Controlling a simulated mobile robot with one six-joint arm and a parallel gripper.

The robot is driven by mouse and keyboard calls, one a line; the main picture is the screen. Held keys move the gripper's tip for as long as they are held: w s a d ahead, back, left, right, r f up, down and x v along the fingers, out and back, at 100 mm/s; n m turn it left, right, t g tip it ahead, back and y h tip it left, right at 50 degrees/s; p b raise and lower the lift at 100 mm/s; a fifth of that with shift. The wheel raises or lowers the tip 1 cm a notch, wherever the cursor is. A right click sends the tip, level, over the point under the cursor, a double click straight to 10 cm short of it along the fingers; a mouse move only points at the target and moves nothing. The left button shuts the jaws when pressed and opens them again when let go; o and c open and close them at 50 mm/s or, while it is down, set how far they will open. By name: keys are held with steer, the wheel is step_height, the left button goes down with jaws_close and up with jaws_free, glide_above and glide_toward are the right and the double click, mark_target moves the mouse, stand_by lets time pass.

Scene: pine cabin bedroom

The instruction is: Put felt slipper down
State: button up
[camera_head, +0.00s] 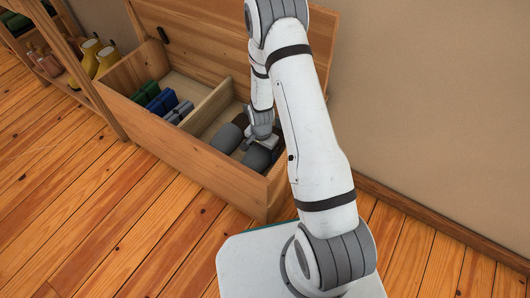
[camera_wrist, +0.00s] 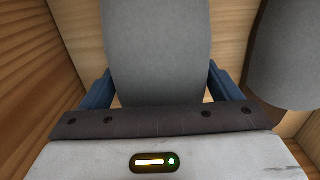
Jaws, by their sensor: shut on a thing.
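My gripper (camera_wrist: 160,92) has its two blue fingers on either side of a grey felt slipper (camera_wrist: 157,45), shut on it. The slipper's rounded grey end points away from the palm. A second grey slipper (camera_wrist: 287,55) lies to its right in the wrist view, apart from it. In the head view, my gripper (camera_head: 262,132) is down inside the right compartment of the open wooden chest (camera_head: 190,144), between two grey slippers; the held one appears to be the nearer slipper (camera_head: 257,158). My wrist partly hides it, and I cannot tell whether it touches the floor of the compartment.
A wooden divider (camera_head: 208,108) separates the slippers from the left compartment, which holds green and blue rolled items (camera_head: 160,102). The raised lid (camera_head: 215,35) leans toward the wall. A shelf with yellow boots (camera_head: 92,58) stands at left. The plank floor in front is clear.

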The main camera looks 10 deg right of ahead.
steer(key=shift+f, duration=0.6)
steer(key=shift+r, duration=0.15)
steer(key=o, duration=0.9)
